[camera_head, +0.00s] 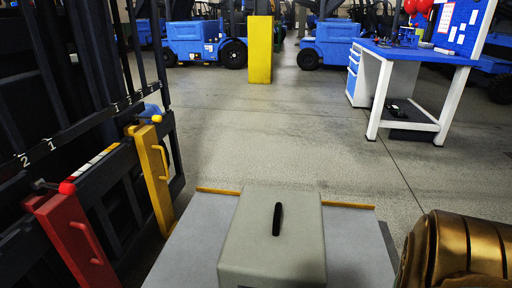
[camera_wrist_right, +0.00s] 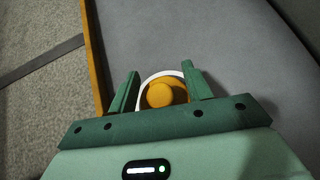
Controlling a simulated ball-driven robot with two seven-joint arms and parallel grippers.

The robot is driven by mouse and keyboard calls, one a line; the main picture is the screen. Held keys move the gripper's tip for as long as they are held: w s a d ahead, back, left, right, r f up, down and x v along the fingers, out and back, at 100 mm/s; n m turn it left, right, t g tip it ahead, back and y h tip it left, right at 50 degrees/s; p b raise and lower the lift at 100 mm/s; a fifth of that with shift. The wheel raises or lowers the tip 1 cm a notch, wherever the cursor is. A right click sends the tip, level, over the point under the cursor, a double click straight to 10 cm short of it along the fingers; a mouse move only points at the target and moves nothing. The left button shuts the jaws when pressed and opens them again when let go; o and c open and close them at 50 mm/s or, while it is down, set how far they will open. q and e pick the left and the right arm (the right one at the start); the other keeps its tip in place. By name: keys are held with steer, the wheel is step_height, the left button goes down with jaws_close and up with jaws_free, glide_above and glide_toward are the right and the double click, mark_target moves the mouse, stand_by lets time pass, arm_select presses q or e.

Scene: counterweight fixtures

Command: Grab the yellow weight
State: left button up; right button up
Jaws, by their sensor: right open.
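The yellow weight (camera_head: 153,175) is a tall block with a side handle, upright on the dark rack at the left in the head view. A red weight (camera_head: 75,240) of like shape is nearer, at the lower left. My right gripper (camera_wrist_right: 160,80) shows only in the right wrist view. Its two green fingers are apart, above a grey surface (camera_wrist_right: 215,35) with a yellow edge. A round orange thing with a white rim (camera_wrist_right: 160,94) shows between the fingers; I cannot tell what it is. No weight shows in this view. My left gripper is in neither view.
The dark rack (camera_head: 60,140) carries the numbers 1 and 2. A grey box (camera_head: 255,235) with a black handle stands on a grey platform (camera_head: 355,245). A yellow post (camera_head: 259,50), a blue workbench (camera_head: 410,52) and blue forklifts (camera_head: 195,43) stand farther back. The middle floor is clear.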

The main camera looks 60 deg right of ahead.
jaws_close()
steer(key=shift+s, duration=0.1)
steer(key=shift+s+f, duration=0.1)
steer(key=shift+s, duration=0.1)
stand_by(1.0)
